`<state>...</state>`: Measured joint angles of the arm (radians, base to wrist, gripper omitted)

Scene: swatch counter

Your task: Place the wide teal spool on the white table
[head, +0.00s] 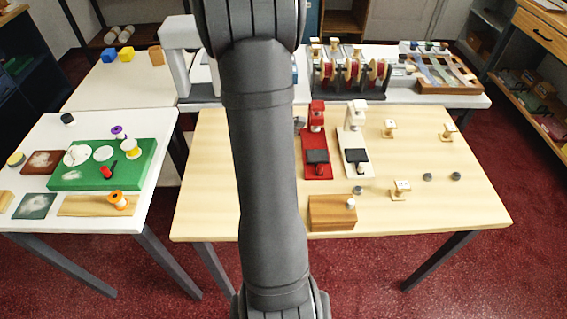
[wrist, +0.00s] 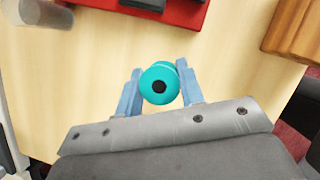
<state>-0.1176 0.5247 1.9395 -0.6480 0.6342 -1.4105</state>
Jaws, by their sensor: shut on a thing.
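The teal spool (wrist: 160,74) shows end-on in the wrist view, with a dark hole in its middle. My gripper (wrist: 160,67) is shut on it, with one blue finger at each side. The spool is over the light wooden table (wrist: 80,75); I cannot tell how high. In the head view my arm hides both the gripper and the spool. A white table (head: 140,121) stands at the left. It bears a green board (head: 76,181), a purple spool (head: 118,132), an orange spool (head: 119,199) and other small items.
The wooden table (head: 450,195) holds a red stand (head: 316,160), a white stand (head: 355,160), a wooden block (head: 331,213) and several small pieces. Another pale table (head: 110,88) lies behind on the left. A gap separates the left table from the wooden one.

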